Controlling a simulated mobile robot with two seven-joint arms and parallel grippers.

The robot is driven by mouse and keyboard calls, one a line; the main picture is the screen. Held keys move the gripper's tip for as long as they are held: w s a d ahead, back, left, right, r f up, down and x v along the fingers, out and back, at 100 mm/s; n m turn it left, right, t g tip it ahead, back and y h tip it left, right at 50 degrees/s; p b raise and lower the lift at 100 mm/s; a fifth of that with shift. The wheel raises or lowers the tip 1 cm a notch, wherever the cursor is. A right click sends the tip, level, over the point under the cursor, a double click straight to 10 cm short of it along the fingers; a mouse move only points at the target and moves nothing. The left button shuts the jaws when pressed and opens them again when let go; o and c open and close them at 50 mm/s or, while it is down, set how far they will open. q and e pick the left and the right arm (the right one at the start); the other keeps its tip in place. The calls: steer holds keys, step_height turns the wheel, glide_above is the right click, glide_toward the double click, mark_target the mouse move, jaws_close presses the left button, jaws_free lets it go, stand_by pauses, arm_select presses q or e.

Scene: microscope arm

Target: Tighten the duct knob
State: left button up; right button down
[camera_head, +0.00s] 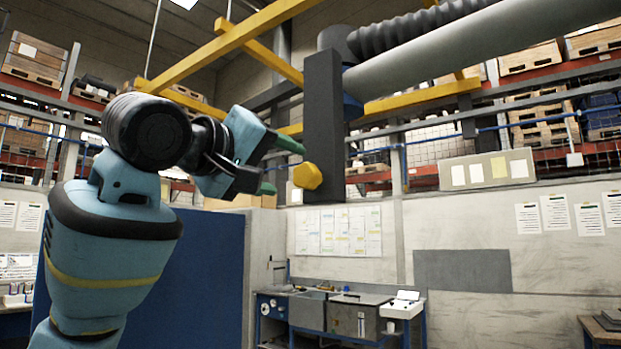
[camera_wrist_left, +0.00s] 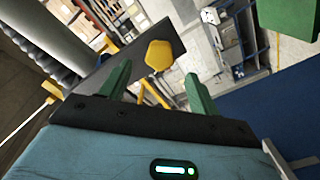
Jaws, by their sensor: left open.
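The duct knob is a yellow, faceted knob (camera_head: 307,176) on the left side of a dark vertical post (camera_head: 322,120), near its lower end. My left gripper (camera_head: 283,166) is raised just left of the knob, its green fingers pointing toward it. In the left wrist view the knob (camera_wrist_left: 159,56) shows beyond and between the two spread green fingertips (camera_wrist_left: 154,80). The gripper is open and empty, apart from the knob. The dark post (camera_wrist_left: 130,40) runs behind the knob there.
A grey duct (camera_head: 480,48) and a dark ribbed hose (camera_head: 410,30) run from the post's top to the upper right. Yellow beams (camera_head: 230,40) cross overhead. A blue partition (camera_head: 205,270) stands below my left arm. A workbench (camera_head: 340,312) is at the back.

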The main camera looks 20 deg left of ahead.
mark_target(303, 176)
arm_select(q)
steer(key=x, duration=0.8)
steer(key=shift+f, duration=0.1)
